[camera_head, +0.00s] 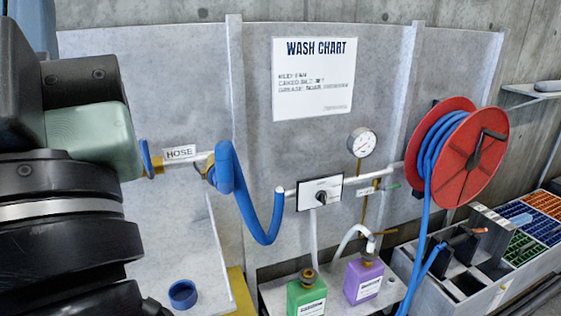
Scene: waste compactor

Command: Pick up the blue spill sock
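A thick blue tube-like thing (240,196) hangs in a loop in front of the grey panel, just right of the HOSE label. It looks like the blue spill sock, though it could be a hose. Its upper left part is at a brass fitting on the pipe, and its other end rises near the white control box. My arm (62,215) fills the left side, close to the camera.
A red reel (459,158) with thin blue hose stands at right. A green bottle (307,294) and a purple bottle (364,280) stand on a low shelf below the pipe, gauge (362,143) and control box (319,191). A blue cup-like ring (183,294) sits at lower left.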

